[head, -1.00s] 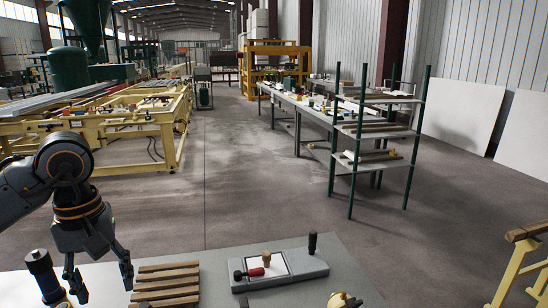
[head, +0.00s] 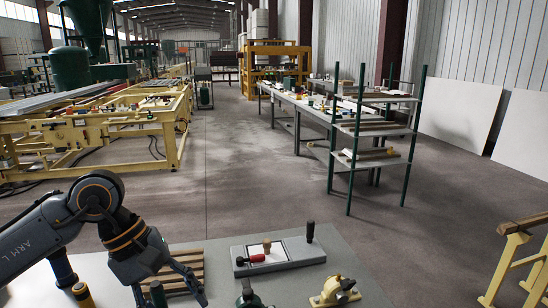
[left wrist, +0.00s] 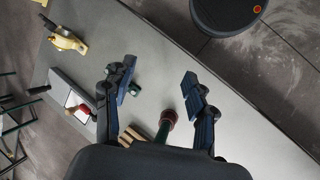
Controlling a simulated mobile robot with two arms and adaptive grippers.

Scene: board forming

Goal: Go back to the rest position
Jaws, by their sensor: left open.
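My left gripper (head: 172,290) is open and empty, low in the head view over the grey table (head: 215,290). Its arm comes in from the left. In the left wrist view its two fingers (left wrist: 158,85) are spread, with bare tabletop (left wrist: 155,75) between the tips. A green-handled tool (left wrist: 165,125) stands farther back between the fingers in that view. I cannot tell how far below the gripper it is. My right gripper is in neither view.
Wooden slats (head: 190,262) lie behind the left gripper, partly hidden. A grey fixture (head: 310,260) with a red handle and black knob stands right of them. A yellow tool (head: 335,292) is at the front.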

